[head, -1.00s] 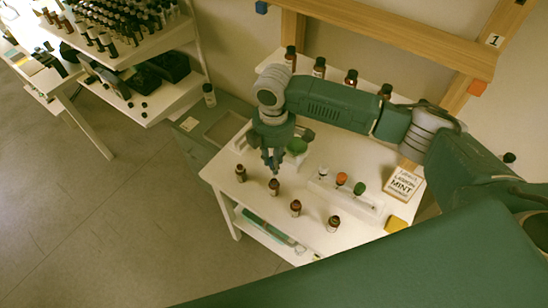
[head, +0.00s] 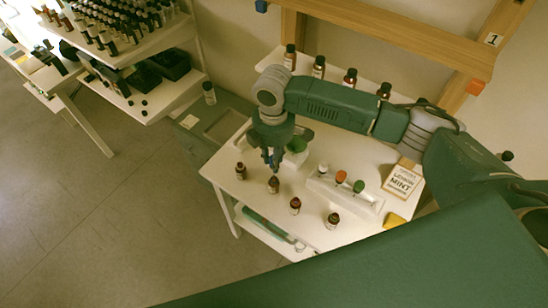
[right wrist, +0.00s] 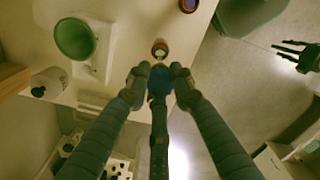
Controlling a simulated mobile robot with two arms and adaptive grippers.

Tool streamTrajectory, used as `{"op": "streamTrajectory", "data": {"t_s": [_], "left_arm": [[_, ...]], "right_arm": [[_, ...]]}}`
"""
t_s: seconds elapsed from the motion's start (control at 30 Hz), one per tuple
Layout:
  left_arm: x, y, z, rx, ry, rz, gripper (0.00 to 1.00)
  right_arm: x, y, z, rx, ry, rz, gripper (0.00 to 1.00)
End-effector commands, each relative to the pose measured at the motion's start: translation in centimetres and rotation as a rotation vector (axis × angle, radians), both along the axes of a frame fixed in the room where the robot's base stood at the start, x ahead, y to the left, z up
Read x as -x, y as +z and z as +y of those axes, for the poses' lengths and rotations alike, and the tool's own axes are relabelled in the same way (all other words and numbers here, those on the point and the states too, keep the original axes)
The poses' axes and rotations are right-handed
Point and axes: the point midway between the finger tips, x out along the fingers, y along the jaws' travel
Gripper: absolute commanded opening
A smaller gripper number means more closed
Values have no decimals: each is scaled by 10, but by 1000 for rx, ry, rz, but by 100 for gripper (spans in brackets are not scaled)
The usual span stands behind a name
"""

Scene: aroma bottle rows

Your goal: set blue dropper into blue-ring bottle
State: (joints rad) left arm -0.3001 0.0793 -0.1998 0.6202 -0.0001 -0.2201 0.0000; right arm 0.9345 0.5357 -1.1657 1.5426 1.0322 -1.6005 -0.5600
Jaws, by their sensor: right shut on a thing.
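My right gripper (head: 269,162) is over the white table, right above a small brown bottle (head: 273,185). In the right wrist view its fingers (right wrist: 158,75) are shut on the blue dropper (right wrist: 159,84). A bottle (right wrist: 160,48) with an open-looking neck shows just beyond the fingertips, apart from the dropper in the picture. Another bottle (right wrist: 189,4), with a purplish ring, is cut by the top edge. Ring colours are too small to read in the head view. My left gripper (right wrist: 292,55) shows dark with spread fingers at the right of the wrist view.
Other brown bottles (head: 241,171), (head: 295,206), (head: 333,220) stand in the row. A white holder (head: 318,186) carries white, orange and green droppers. A green bowl (head: 297,145), a mint sign (head: 402,182) and a yellow block (head: 395,221) are nearby. More bottles line the back.

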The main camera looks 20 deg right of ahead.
Motion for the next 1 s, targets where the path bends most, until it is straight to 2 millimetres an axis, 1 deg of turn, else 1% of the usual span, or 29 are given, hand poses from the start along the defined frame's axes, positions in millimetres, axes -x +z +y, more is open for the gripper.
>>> {"op": "streamTrajectory", "data": {"t_s": [0.17, 1.0], "left_arm": [[0, -1, 0, 0, -1, 0, 40], [0, -11, 0, 0, -1, 0, 40]], "right_arm": [[0, -3, 0, 0, 0, 0, 16], [0, -32, 1, -1, 1, 0, 16]]}}
